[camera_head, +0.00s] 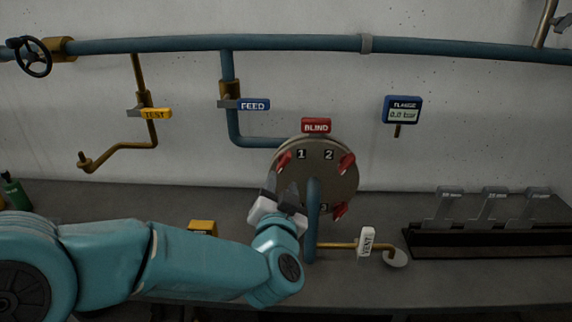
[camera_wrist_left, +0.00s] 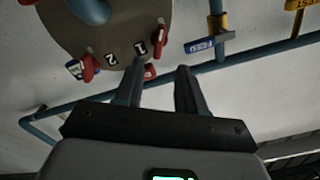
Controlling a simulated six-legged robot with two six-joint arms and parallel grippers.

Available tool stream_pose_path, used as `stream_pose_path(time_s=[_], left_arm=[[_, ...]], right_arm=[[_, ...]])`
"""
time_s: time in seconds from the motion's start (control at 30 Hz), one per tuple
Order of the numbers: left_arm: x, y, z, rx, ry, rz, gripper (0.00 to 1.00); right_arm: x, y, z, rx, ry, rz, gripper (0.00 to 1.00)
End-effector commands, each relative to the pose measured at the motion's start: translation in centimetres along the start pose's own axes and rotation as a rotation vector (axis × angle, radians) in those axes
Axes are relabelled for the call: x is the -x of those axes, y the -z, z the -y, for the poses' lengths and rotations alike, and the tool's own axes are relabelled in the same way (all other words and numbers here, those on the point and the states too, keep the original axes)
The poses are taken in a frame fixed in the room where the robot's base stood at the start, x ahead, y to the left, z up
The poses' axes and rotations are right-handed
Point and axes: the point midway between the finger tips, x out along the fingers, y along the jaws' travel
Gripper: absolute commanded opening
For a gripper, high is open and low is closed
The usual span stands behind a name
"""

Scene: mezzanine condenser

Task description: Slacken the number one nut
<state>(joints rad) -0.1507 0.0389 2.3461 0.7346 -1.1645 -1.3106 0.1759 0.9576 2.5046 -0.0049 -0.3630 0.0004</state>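The round grey flange (camera_head: 318,182) stands upright around a blue pipe, with red winged nuts by its stamped numbers. The number one nut (camera_head: 283,161) is at the upper left, beside the "1". In the left wrist view the number one nut (camera_wrist_left: 151,43) shows beside the "1", just beyond my fingertips. My left gripper (camera_head: 280,190) is open and empty, below the number one nut; its two spread fingers (camera_wrist_left: 160,66) show in the wrist view. I cannot tell whether they touch the flange. The number two nut (camera_head: 346,163) and number three nut (camera_head: 340,211) are on the right side. My right gripper is out of view.
A red BLIND tag (camera_head: 316,125) tops the flange. The blue FEED valve handle (camera_head: 253,104) and yellow TEST handle (camera_head: 155,113) are left. A gauge (camera_head: 402,110) reads 0.0 bar. A white VENT handle (camera_head: 367,242) and a black rack (camera_head: 480,241) stand right.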

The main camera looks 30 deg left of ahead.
Motion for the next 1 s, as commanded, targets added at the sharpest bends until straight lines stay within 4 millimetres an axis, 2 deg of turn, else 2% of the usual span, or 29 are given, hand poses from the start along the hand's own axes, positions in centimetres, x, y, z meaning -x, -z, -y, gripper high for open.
stream_pose_path(time_s=[0.1,0.33,0.5,0.8,0.87,0.9,0.93,1.0], left_arm=[[-3.0,0.1,-0.1,-0.002,0.002,0.002,0.39],[-7.3,0.2,-0.4,-0.001,-0.002,0.001,0.39],[-8.7,0.2,-0.4,-0.002,-0.003,-0.001,0.39],[-8.9,0.2,-0.4,-0.001,-0.004,-0.001,0.39],[-8.9,0.2,-0.4,-0.001,-0.004,-0.001,0.20],[-8.9,0.2,-0.4,-0.001,-0.003,-0.001,0.07],[-8.9,0.2,-0.4,-0.001,-0.003,-0.001,0.00],[-8.9,0.2,-0.4,-0.001,-0.003,-0.002,0.00]], right_arm=[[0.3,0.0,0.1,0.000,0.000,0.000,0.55],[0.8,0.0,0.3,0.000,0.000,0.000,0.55],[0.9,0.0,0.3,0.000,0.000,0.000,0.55],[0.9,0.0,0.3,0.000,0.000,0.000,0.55],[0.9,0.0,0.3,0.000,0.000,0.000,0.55],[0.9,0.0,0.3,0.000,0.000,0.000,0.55],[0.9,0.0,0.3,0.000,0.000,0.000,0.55],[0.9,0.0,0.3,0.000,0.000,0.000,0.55]])
